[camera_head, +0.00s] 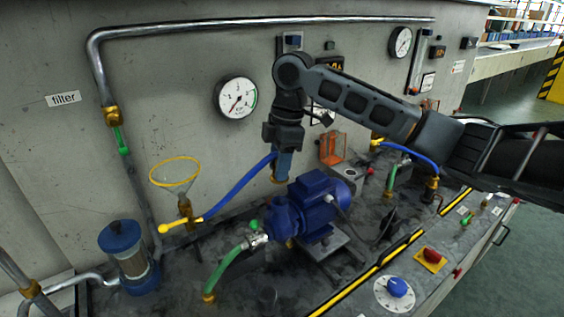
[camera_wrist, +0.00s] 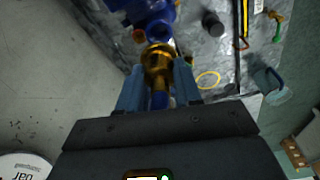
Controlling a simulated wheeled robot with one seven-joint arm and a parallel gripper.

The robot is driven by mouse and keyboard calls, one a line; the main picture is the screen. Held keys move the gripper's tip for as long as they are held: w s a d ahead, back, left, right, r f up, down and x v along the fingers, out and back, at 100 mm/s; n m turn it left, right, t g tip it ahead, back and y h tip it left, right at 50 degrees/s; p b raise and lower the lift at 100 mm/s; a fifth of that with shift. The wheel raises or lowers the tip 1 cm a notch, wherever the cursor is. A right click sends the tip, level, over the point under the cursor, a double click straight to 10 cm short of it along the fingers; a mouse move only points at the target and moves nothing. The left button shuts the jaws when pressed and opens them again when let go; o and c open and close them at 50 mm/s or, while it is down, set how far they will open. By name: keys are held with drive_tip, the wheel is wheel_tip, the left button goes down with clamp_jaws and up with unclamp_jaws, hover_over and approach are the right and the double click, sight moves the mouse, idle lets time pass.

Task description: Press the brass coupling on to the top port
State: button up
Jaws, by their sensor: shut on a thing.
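The brass coupling (camera_wrist: 157,62) is held between the blue fingers of my gripper (camera_wrist: 157,78) in the wrist view. A blue hose (camera_wrist: 159,99) runs back from it between the fingers. The blue top port (camera_wrist: 157,31) of the pump lies just beyond the coupling's far end; I cannot tell whether they touch. In the head view my gripper (camera_head: 281,172) points down above the blue pump (camera_head: 318,203). A little of the brass coupling (camera_head: 279,179) shows under the fingers. The port is hard to make out there.
The blue hose (camera_head: 240,190) curves down left to a yellow valve handle (camera_head: 180,226). A green hose (camera_head: 228,270) leaves the pump front. An orange clear box (camera_head: 332,147) is behind the pump. A gauge (camera_head: 236,97) hangs on the wall.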

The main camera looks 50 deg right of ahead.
drive_tip(key=shift+f+b, duration=1.55)
drive_tip(key=shift+f, duration=1.2)
drive_tip(key=shift+f, duration=0.45)
drive_tip(key=o, duration=1.1)
drive_tip(key=shift+r, duration=0.1)
drive_tip(key=shift+s+d+r+p, duration=0.1)
drive_tip(key=shift+r+p, duration=0.8)
drive_tip(key=shift+r, duration=0.15)
drive_tip(key=shift+s+d+r+p, duration=0.1)
drive_tip(key=shift+r+p, duration=0.75)
drive_tip(key=shift+r, duration=0.15)
drive_tip(key=shift+d+r, duration=0.15)
drive_tip(key=shift+r, duration=0.65)
drive_tip(key=shift+r, duration=0.15)
